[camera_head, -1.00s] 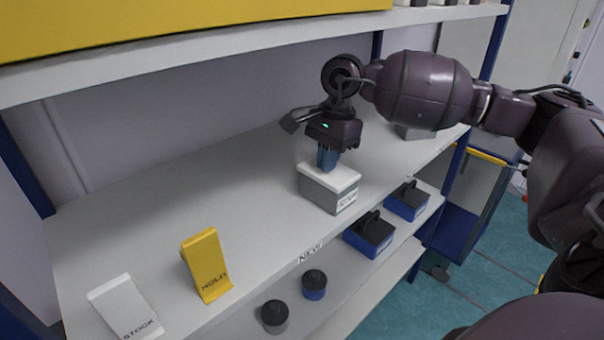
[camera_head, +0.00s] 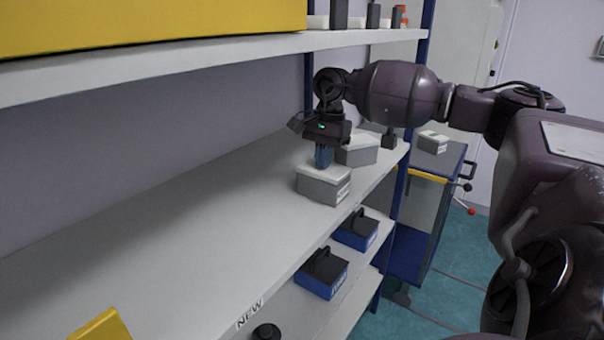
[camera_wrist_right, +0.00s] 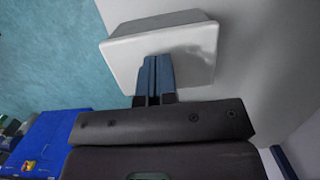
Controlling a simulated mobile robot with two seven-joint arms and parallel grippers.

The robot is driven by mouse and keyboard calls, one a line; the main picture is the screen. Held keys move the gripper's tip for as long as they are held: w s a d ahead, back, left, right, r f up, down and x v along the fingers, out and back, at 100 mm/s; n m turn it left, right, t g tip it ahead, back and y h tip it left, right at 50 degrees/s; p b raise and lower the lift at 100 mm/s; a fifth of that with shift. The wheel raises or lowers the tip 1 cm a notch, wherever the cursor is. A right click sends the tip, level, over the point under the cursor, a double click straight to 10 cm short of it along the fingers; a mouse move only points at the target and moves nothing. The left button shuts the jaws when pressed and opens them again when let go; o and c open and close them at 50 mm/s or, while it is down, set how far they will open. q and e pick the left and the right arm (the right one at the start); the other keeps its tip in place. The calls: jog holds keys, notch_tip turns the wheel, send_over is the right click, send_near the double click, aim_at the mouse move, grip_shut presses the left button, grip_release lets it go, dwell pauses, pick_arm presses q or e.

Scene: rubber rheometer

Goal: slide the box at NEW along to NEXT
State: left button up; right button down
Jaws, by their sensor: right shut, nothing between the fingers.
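A grey box (camera_head: 318,188) with a white lid stands on the middle shelf, to the right of and beyond the NEW label (camera_head: 250,313) on the shelf's front edge. My right gripper (camera_head: 323,164) is shut and points down at the lid, with nothing between its fingers. In the right wrist view its blue fingertips (camera_wrist_right: 154,62) overlap the white lid (camera_wrist_right: 175,50); I cannot tell how firmly they touch it. No NEXT label can be read. My left gripper is not in view.
A second grey box (camera_head: 358,151) stands close beyond the first, with a small dark object (camera_head: 389,139) at the shelf's end. The upper shelf (camera_head: 200,60) runs overhead. Blue cases (camera_head: 322,276) stand on the lower shelf.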

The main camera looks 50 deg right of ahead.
jog(key=shift+d+f, duration=0.85)
jog(key=shift+d, duration=0.15)
jog(key=shift+w+d+r, duration=0.1)
jog(key=shift+d+r, duration=0.05)
jog(key=shift+d, duration=0.25)
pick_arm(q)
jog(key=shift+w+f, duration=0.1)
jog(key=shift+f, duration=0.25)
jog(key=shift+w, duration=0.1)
pick_arm(e)
jog(key=shift+w+d+r, duration=0.15)
jog(key=shift+d+r, duration=0.1)
jog(key=shift+r, duration=0.45)
jog(key=shift+a+r, duration=0.25)
jog(key=shift+r, duration=0.1)
pick_arm(q)
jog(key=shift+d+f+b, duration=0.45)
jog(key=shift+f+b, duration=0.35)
jog(key=shift+b, duration=0.2)
pick_arm(e)
jog(key=w+d, duration=0.1)
jog(key=d, duration=1.1)
jog(key=shift+w, duration=0.35)
